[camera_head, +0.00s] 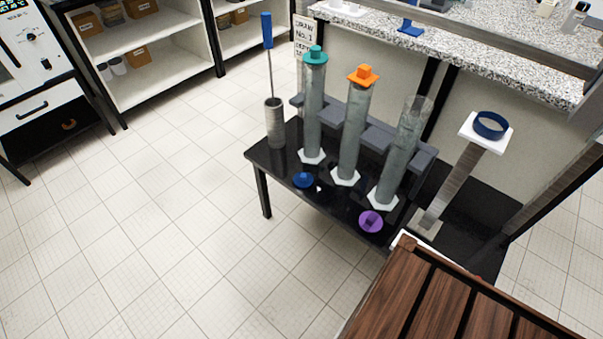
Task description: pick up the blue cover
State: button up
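A small blue cover (303,180) lies on the black low table (272,163), near its front edge and in front of the left tall cylinder (313,110). A purple cover (370,221) lies farther right near the same edge. The left cylinder wears a teal cover (315,55), and the middle cylinder (352,135) wears an orange cover (362,76). The right cylinder (402,150) has no cover on top. My gripper is not in view.
A grey metal tube (275,125) with a blue-handled rod (267,32) stands at the table's left end. A blue ring (490,125) sits on a white-topped stand at right. A dark wooden surface (440,300) fills the lower right. The tiled floor (170,230) at left is clear.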

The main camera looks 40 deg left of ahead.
aim_at(303, 180)
jog(key=u, duration=1.55)
